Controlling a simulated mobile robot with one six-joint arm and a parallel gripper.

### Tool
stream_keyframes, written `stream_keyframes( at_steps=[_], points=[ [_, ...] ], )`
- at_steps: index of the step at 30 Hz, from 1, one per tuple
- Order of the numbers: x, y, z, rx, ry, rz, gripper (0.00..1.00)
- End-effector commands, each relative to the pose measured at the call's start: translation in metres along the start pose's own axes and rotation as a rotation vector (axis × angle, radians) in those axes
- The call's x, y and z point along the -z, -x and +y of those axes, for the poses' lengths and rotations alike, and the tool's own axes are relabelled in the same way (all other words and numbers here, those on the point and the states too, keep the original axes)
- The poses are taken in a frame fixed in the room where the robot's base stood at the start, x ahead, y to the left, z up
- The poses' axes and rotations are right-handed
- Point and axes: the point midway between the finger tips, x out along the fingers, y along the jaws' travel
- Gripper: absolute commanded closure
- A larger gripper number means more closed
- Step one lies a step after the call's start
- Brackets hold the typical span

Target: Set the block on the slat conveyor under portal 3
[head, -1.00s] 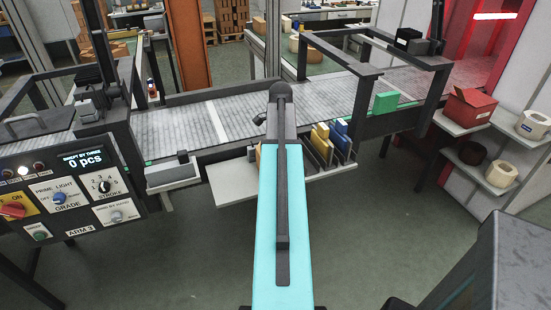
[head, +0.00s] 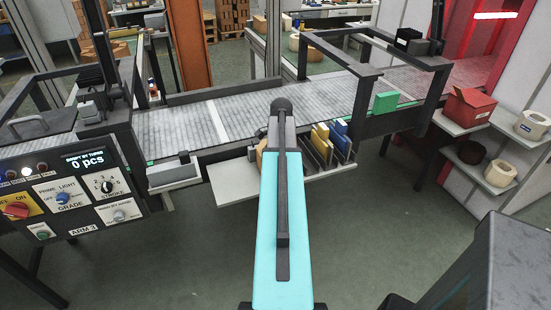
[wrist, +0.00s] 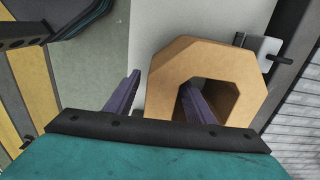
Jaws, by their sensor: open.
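The tan block (wrist: 235,62) is a thick ring with flat outer sides and an opening through it, large in the wrist view. My gripper (wrist: 160,84) is open around the block's left wall: one finger stands outside it on the left, the other reaches into the opening. Contact cannot be told. In the head view my arm covers most of the block; a small tan edge (head: 260,157) shows at the pale shelf. The slat conveyor (head: 185,127) runs behind it. A panel marked ARM 3 (head: 82,231) is at the left, beside a dark portal frame (head: 122,125).
Yellow and blue plates (head: 340,136) stand in a rack right of my arm. A green block (head: 386,102) is on the conveyor by the right-hand dark frame (head: 432,90). A red box (head: 468,107) and several rings sit on shelves at the right.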

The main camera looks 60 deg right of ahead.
Motion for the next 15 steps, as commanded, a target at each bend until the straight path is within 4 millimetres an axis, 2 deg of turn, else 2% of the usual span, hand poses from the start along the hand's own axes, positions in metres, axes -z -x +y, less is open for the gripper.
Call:
stream_keyframes(
  at_steps=[8, 15],
  points=[
    [-0.0001, 0.0002, 0.0, 0.0, 0.0, 0.0, 0.51],
    [-0.0001, 0.0003, 0.0, 0.0, 0.0, 0.0, 0.91]
  ],
)
